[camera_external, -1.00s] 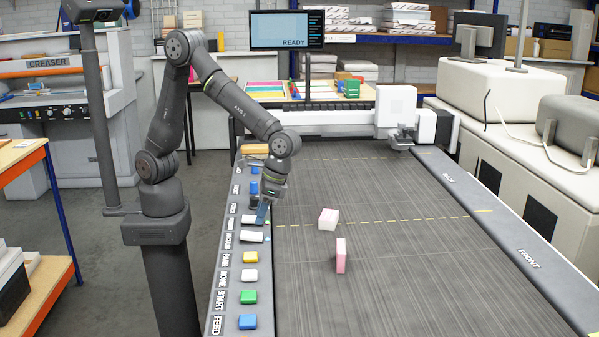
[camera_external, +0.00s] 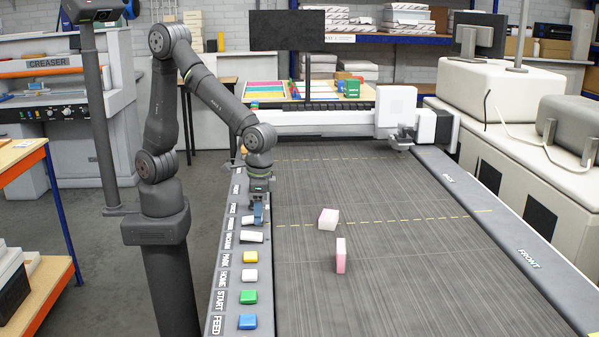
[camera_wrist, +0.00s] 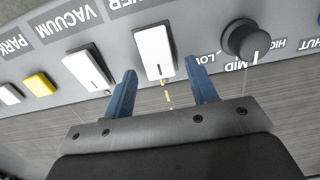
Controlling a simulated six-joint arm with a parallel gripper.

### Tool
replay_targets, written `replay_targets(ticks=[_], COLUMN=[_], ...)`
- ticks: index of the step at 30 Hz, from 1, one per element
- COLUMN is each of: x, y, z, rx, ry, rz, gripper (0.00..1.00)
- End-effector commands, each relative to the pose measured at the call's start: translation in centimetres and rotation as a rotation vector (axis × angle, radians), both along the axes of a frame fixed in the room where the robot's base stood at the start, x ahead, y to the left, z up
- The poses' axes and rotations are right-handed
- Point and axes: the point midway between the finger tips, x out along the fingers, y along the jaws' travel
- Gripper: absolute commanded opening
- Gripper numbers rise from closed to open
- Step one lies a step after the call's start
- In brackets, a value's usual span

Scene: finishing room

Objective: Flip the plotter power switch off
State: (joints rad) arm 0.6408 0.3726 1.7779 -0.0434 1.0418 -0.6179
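The power switch (camera_wrist: 154,53) is a white rocker under a partly cut-off label ending in "WER" in the wrist view. It also shows on the left control strip in the external view (camera_external: 247,220), partly beside my gripper. My gripper (camera_external: 259,214) is low over the strip at this switch. In the wrist view, its two blue fingers stand apart with nothing held, one either side of the switch's near end. I cannot tell whether they touch it. The plotter's screen (camera_external: 287,30) is dark. The rocker's tilt is hard to read.
The white vacuum switch (camera_wrist: 87,70) and yellow park button (camera_wrist: 39,84) lie to the left in the wrist view; a dark knob (camera_wrist: 245,40) is to the right. Two pink-and-white blocks (camera_external: 328,219) (camera_external: 341,256) stand on the otherwise clear plotter bed (camera_external: 400,280).

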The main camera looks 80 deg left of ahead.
Motion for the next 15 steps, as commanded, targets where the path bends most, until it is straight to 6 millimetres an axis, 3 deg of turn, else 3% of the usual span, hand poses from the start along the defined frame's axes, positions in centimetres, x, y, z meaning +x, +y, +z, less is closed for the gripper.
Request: replay_targets(ticks=[8,15], x=[0.1,0.4], y=[-0.1,-0.1], z=[0.9,5.6], rx=[-0.002,-0.004], ry=[-0.002,-0.004], rz=[0.000,0.000], gripper=[0.53,0.53])
